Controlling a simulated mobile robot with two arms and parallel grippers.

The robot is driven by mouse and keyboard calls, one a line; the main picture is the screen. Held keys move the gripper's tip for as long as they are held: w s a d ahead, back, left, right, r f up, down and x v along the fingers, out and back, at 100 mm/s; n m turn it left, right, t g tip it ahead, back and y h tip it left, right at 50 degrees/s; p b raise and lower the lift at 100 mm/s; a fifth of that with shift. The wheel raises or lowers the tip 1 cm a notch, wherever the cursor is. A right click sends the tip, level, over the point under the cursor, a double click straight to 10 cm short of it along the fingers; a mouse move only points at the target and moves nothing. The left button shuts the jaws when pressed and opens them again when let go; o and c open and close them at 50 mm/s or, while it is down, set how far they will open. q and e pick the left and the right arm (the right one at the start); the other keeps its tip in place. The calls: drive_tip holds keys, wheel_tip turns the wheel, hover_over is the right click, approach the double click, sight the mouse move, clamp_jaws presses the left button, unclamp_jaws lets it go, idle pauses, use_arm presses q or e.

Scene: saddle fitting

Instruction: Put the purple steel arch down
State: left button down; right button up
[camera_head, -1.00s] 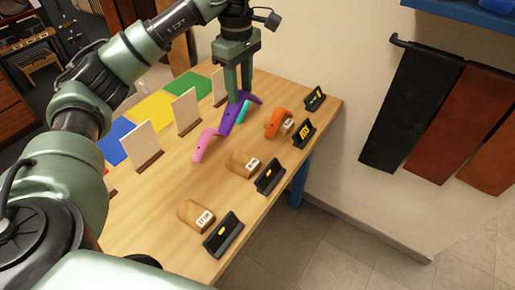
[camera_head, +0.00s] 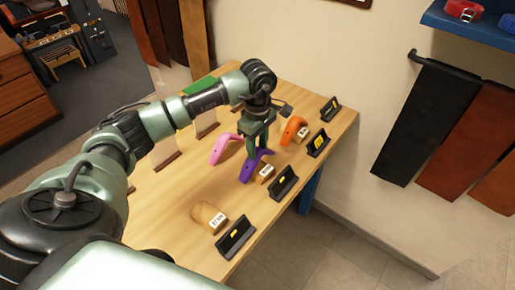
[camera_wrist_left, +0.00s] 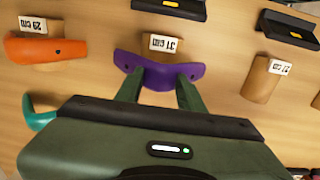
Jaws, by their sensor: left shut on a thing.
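My left gripper (camera_head: 257,150) is shut on the purple steel arch (camera_head: 248,170), which spans between the fingertips in the left wrist view (camera_wrist_left: 158,72). The purple arch is at the middle wooden block (camera_head: 267,174), whose white label faces away from my gripper in the wrist view (camera_wrist_left: 163,43). The arch hides part of this block, and I cannot tell whether the two touch. My right gripper is not in view.
An orange arch (camera_head: 291,130) sits over another labelled block. A pink arch (camera_head: 226,149) stands beside my gripper. A teal arch (camera_wrist_left: 38,113) is partly hidden. The nearest block (camera_head: 209,217) is bare. Black stands (camera_head: 236,238) line the table edge.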

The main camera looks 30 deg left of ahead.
use_arm(q)
drive_tip(key=shift+f, duration=0.95)
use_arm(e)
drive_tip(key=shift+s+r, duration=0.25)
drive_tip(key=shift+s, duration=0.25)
use_arm(q)
drive_tip(key=shift+f, duration=0.2)
drive_tip(key=c, duration=0.9)
unclamp_jaws()
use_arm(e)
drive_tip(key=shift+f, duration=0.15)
